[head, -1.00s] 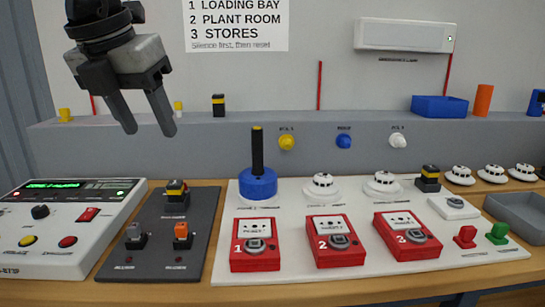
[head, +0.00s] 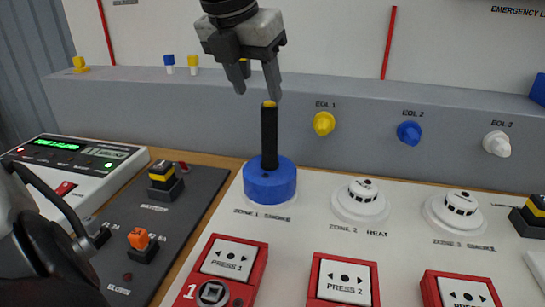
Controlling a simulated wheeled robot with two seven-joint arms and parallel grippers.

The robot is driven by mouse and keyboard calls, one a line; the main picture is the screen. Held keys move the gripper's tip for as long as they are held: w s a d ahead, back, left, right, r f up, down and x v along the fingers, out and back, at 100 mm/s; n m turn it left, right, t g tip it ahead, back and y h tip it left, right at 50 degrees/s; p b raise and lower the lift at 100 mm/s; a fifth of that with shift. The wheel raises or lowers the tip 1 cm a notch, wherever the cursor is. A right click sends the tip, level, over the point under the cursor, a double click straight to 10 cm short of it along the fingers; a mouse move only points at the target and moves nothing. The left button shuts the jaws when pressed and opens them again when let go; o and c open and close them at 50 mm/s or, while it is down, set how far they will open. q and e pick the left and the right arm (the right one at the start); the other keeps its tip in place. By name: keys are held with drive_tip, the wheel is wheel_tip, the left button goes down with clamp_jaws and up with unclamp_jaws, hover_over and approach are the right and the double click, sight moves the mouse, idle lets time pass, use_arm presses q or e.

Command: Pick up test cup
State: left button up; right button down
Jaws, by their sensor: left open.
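The test cup (head: 270,183) is a blue round cup with a tall black handle (head: 269,140) that has a yellow tip. It stands upright over the spot marked ZONE 1 SMOKE on the white board, and whatever is under it is hidden. My left gripper (head: 257,92) points down at the top middle, open and empty. Its fingertips show just above the handle's tip, the right finger nearly in line with it. I cannot tell the exact gap in depth. My right gripper is not in view.
White detectors (head: 360,200) stand to the right of the cup, with red call points (head: 342,280) in front. A grey ledge (head: 180,105) with coloured EOL plugs runs behind. A dark battery plate (head: 190,205) and a control panel (head: 75,165) lie to the left.

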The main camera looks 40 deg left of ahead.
sight(269, 128)
use_arm(q)
drive_tip(key=x, duration=0.4)
drive_tip(key=shift+w+f, duration=0.15)
drive_tip(key=shift+f, duration=0.2)
drive_tip(key=x, duration=0.5)
drive_tip(key=shift+f, duration=0.2)
clamp_jaws()
